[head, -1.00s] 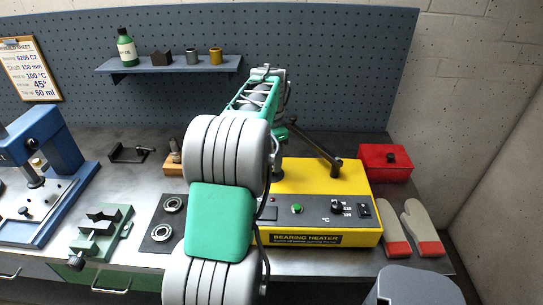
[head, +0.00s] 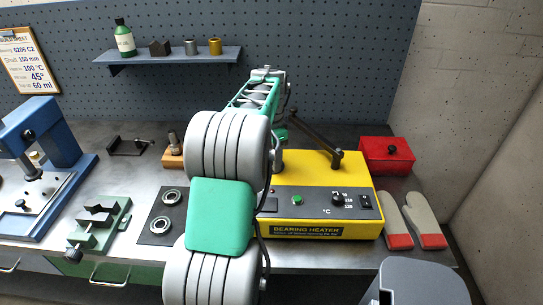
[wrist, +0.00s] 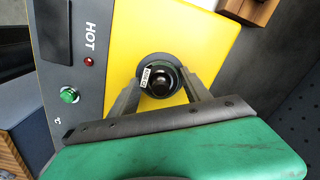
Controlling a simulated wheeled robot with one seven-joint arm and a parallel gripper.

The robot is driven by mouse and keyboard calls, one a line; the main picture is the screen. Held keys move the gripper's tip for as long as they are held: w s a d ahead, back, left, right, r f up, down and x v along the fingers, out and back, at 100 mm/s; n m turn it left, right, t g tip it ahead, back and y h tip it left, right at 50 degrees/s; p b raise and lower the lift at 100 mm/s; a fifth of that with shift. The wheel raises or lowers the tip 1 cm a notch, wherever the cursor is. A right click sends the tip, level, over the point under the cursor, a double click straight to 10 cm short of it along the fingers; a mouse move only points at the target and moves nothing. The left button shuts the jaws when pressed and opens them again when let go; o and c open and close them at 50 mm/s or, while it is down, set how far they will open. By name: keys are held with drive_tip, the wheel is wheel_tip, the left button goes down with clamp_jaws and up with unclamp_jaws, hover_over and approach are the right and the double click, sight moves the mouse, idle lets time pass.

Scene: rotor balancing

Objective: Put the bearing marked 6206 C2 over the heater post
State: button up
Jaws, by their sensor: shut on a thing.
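In the wrist view, my gripper (wrist: 161,84) is shut on a dark round bearing (wrist: 147,76) with a small white label whose print is too small to read. One finger lies on each side of it. The bearing is seen from above over the yellow top of the heater (wrist: 200,35). A dark round shape shows in its centre; I cannot tell whether this is the heater post inside the ring. In the head view, the heater (head: 361,172) stands right of my arm, which hides my gripper and the held bearing.
Two bearings (head: 170,196) lie on a dark mat (head: 148,238) left of my arm. A green vise (head: 115,222) and blue press (head: 65,150) stand further left. A red box (head: 372,160) and gloves (head: 425,215) are right of the heater. A dark bar (head: 315,135) slants above the heater's back.

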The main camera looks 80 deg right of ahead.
drive_tip(key=shift+f, duration=0.1)
drive_tip(key=o, duration=1.3)
wheel_tip(320, 180, up, 9)
drive_tip(key=p, duration=0.7)
